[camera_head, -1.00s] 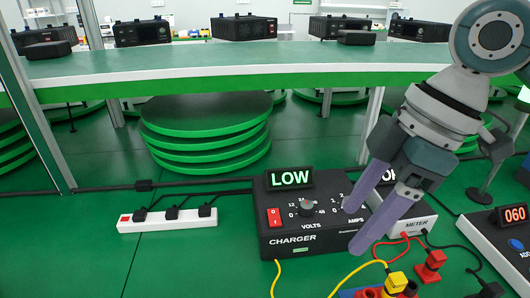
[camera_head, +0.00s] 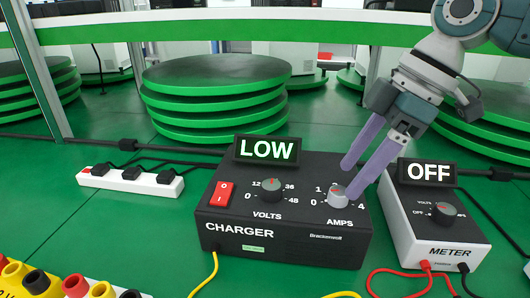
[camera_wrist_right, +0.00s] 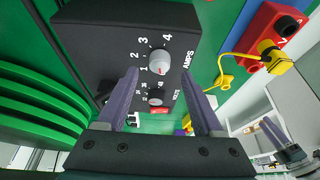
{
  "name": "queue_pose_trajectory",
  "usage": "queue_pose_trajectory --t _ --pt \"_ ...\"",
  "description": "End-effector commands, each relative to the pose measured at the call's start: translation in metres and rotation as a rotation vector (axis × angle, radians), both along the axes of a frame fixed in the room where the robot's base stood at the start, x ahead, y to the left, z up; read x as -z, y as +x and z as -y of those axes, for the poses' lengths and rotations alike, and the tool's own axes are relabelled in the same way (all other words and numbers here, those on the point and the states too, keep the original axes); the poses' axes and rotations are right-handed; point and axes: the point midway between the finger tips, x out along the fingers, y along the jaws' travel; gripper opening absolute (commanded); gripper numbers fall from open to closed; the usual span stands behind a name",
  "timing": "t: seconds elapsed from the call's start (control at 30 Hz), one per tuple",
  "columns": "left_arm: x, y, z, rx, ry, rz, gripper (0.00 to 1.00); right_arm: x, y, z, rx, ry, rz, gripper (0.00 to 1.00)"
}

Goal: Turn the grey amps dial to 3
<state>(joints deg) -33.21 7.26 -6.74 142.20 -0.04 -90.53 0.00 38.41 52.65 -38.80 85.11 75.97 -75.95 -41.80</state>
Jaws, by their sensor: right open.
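The grey amps dial (camera_head: 338,197) is at the right on the sloping top of the black charger (camera_head: 288,240). It also shows in the right wrist view (camera_wrist_right: 159,61), with the numbers 1 to 4 beside it. A small red mark is on it, but I cannot tell exactly which number it points to. My right gripper (camera_head: 350,180) is open, its two purple fingers close to the dial. In the right wrist view the dial appears between the fingertips (camera_wrist_right: 157,70); I cannot tell whether they touch it.
The darker volts dial (camera_head: 271,190) and red switch (camera_head: 221,193) lie left of the amps dial. The charger display (camera_head: 267,150) reads LOW. A white meter (camera_head: 438,225) reading OFF stands close on the right. Yellow and red cables run in front. A power strip (camera_head: 130,180) lies left.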

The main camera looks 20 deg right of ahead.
Motion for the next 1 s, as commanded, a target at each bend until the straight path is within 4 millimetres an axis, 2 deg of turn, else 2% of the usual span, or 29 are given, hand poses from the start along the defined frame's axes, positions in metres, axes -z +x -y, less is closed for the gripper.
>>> queue_pose_trajectory --t 0.03,0.2,0.57,1.0 --pt "0.003 0.000 0.000 0.000 0.000 0.000 0.50 0.010 0.001 -0.003 -0.001 0.000 -0.002 0.69" --pt "0.006 0.000 0.000 0.000 -0.001 0.000 0.50 0.028 0.006 -0.010 0.001 -0.001 -0.001 0.69" --pt "0.007 0.000 0.002 -0.002 -0.007 -0.002 0.50 0.032 0.007 -0.011 0.000 -0.002 0.000 0.67" --pt "0.007 -0.001 0.004 -0.005 -0.013 -0.003 0.50 0.032 0.007 -0.011 0.000 -0.002 0.000 0.18"
